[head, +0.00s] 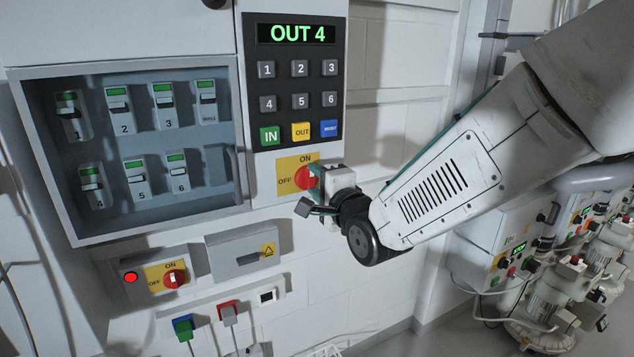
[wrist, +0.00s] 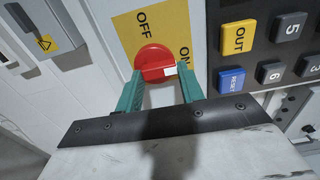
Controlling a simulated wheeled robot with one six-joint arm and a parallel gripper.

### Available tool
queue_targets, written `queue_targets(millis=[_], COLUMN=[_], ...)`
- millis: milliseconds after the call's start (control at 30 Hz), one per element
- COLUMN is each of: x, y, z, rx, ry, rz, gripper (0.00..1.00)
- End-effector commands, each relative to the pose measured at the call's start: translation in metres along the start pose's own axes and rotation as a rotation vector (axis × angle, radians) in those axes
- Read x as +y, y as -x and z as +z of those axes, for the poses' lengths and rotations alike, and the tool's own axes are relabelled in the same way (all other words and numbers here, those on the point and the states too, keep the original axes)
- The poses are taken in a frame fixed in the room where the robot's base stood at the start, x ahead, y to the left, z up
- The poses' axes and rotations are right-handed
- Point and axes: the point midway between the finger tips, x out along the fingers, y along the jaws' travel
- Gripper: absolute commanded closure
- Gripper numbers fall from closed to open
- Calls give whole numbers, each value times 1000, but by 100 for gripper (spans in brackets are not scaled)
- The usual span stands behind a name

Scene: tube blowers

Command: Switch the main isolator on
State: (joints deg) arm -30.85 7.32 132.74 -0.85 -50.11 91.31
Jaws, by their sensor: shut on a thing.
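A red rotary isolator knob (head: 303,178) sits on a yellow plate (head: 290,163) marked ON at the top and OFF at the left, just below the keypad. The red knob (wrist: 150,60) also shows in the wrist view, with a white mark at its lower right, on the ON side. My gripper (head: 318,182) is at the knob from the right. In the wrist view, the teal fingers of my gripper (wrist: 160,78) are shut on the knob, one on each side. My gripper hides part of the knob in the head view, and its exact angle is hard to tell.
A keypad panel reads OUT 4 on its display (head: 297,33). A recessed box (head: 240,130) of numbered breakers is at the left. Lower left, a second red ON/OFF knob (head: 174,279) sits beside a lit red lamp (head: 131,277). Pumps and pipes stand at the right (head: 545,275).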

Motion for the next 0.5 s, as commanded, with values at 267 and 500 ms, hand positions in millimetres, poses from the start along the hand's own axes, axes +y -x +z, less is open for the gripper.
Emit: queue_targets(millis=[267,500], x=[1,1], y=[0,0], z=[-1,0], rx=[2,1], ry=[-4,-3], rz=[3,3], gripper=[85,40])
